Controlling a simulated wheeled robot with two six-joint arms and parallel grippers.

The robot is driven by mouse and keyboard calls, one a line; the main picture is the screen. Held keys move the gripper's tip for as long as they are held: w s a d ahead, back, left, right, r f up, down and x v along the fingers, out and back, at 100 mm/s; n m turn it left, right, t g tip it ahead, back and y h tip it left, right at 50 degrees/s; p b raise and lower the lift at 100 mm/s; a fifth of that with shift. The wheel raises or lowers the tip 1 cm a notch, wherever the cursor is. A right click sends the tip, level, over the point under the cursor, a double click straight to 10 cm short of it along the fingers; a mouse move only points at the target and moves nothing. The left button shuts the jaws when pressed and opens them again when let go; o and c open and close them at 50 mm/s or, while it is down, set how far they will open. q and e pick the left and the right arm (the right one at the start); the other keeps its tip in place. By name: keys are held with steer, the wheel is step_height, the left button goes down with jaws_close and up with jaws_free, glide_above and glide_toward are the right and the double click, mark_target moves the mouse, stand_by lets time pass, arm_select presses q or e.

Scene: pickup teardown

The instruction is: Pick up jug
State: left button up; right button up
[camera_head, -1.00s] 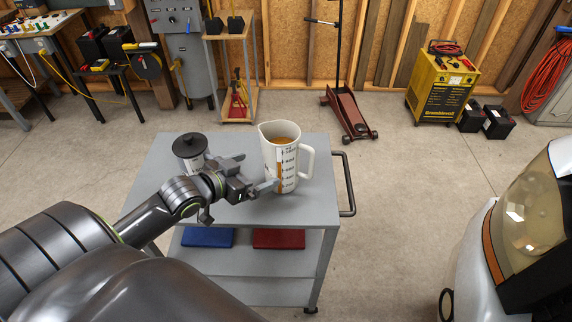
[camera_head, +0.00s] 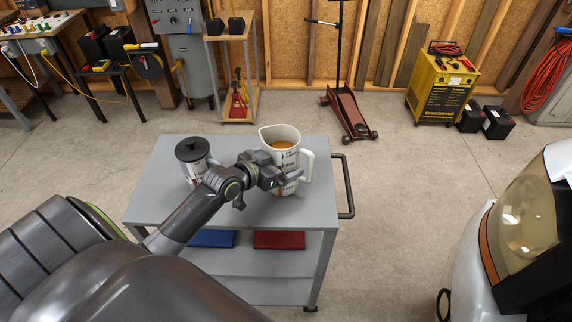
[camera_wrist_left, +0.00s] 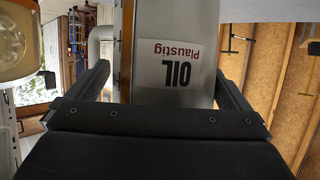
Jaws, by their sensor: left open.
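The jug (camera_head: 283,150) is white with a handle on its right side, printed markings and brown liquid inside. It stands upright on the grey cart's top (camera_head: 232,203). My left gripper (camera_head: 285,183) is in front of the jug and hides part of its lower body. In the left wrist view the jug's body (camera_wrist_left: 205,50), with an "OIL" label, sits between my two open fingers (camera_wrist_left: 165,85). The handle (camera_wrist_left: 100,42) shows at its left. A gap shows beside the left finger; contact on the right is unclear. My right gripper is not in view.
A canister with a black lid (camera_head: 193,160) stands on the cart left of the jug, close to my left arm. The cart's push handle (camera_head: 346,186) is on the right. Blue (camera_head: 211,238) and red (camera_head: 279,239) flat items lie on the shelf below.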

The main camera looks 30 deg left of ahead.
arm_select(q)
steer(key=shift+c, duration=0.3)
steer(key=c, duration=1.4)
steer(key=shift+r, duration=0.15)
steer(key=shift+c, duration=0.6)
steer(key=shift+r, duration=0.1)
